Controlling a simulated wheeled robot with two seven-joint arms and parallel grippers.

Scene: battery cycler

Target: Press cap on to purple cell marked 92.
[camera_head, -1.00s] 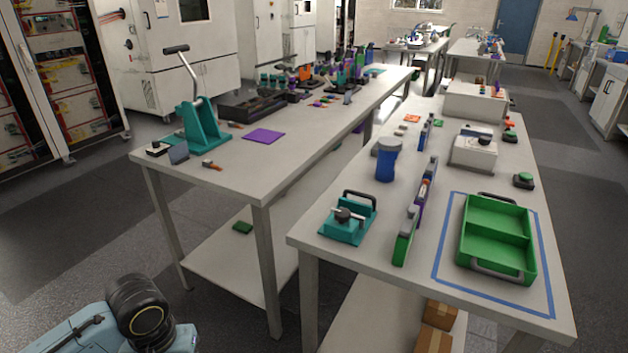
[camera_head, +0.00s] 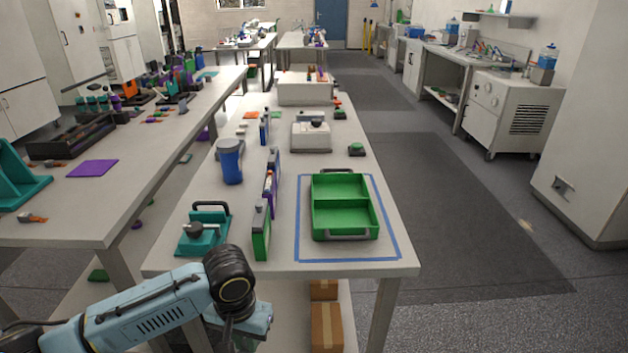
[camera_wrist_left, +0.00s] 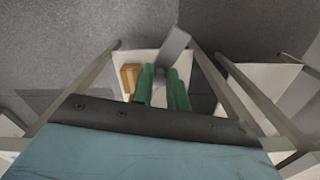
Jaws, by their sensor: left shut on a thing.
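My left gripper (camera_wrist_left: 161,88) shows in the wrist view with green fingers shut on a grey piece (camera_wrist_left: 174,48), which sticks out tilted beyond the fingertips. I cannot tell for sure whether it is a cap. In the head view my left arm is low in front of the near bench edge, with the gripper end mostly hidden. A purple cell (camera_head: 271,185) stands upright in a row on the bench, behind a green cell (camera_head: 261,232). No number is readable on either. My right gripper is out of view.
A teal fixture with a black handle (camera_head: 203,240) stands at the bench's near left. A blue cup (camera_head: 230,160) is behind it. A green tray (camera_head: 344,226) sits inside a blue tape outline at right. A cardboard box (camera_head: 326,327) is below the bench.

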